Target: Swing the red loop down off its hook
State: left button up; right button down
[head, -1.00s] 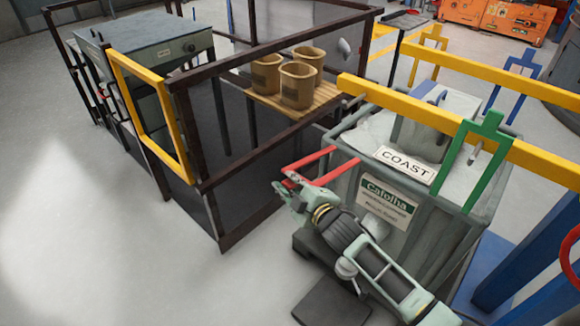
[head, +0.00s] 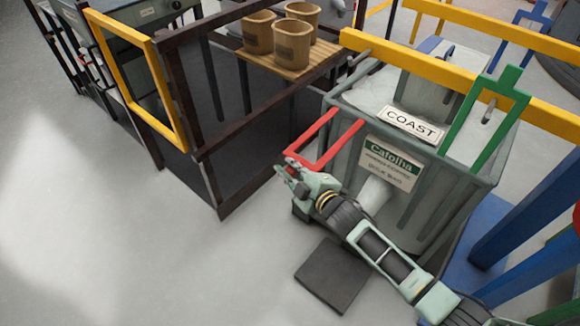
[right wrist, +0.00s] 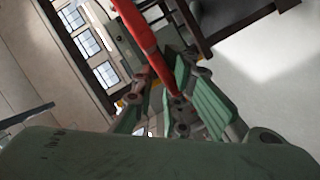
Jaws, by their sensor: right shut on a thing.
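The red loop (head: 340,148) is a flat, squared frame. It juts out and slopes down from the upper front-left edge of the grey bin (head: 455,180) in the head view. My right gripper (head: 291,168) is shut on the loop's outer end, left of the bin. In the right wrist view the red loop (right wrist: 146,42) runs as a bar down between the fingers of my right gripper (right wrist: 172,95). I cannot make out a hook. My left gripper is out of view.
A green loop (head: 510,88) stands upright against the yellow beam (head: 465,83). A dark railing with a yellow frame (head: 135,80) and a wooden shelf with brown buckets (head: 292,42) is at left. The floor left of my gripper is clear. Blue posts (head: 530,215) stand at right.

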jog(key=c, duration=2.1)
grip_release()
jog(key=shift+w+d+f, duration=0.2)
jog(key=shift+w+d, duration=0.05)
jog(key=shift+d, duration=0.3)
jog(key=shift+o, duration=1.3)
jog(key=shift+w+f, duration=0.1)
jog(key=shift+w, duration=0.05)
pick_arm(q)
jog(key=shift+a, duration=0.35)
pick_arm(e)
jog(key=shift+s+d, duration=0.15)
jog(key=shift+s, duration=0.5)
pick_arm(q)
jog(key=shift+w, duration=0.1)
pick_arm(e)
jog(key=v, duration=1.1)
jog(key=shift+r, duration=0.25)
jog(key=shift+w, duration=0.1)
